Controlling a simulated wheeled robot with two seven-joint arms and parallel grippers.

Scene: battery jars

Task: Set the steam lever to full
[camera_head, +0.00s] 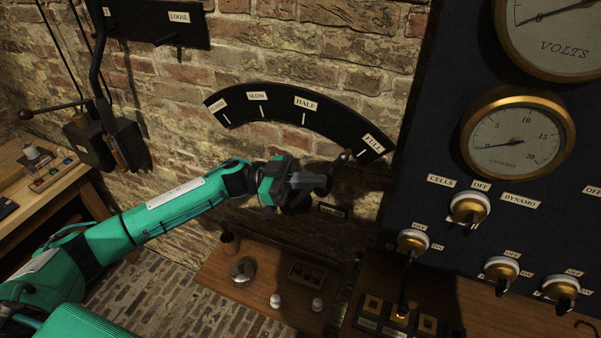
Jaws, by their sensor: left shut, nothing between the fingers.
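The steam lever's dark scale plate (303,103) is a curved arc on the brick wall, with SLOW, HALF and FULL labels and a less readable one at its left end. What looks like the lever's tip (343,158) shows just left of the FULL mark, past HALF. The rest of the lever is hidden behind my left gripper. My left gripper (325,183) is shut and empty, just below the arc's right end, close to the lever. I cannot tell whether they touch. My right gripper is not in view.
A dark panel with gauges (518,133) and white-and-brass switches (469,207) stands close on the right. A wooden bench (232,285) with small items lies below the gripper. Another lever box (105,140) hangs at the left.

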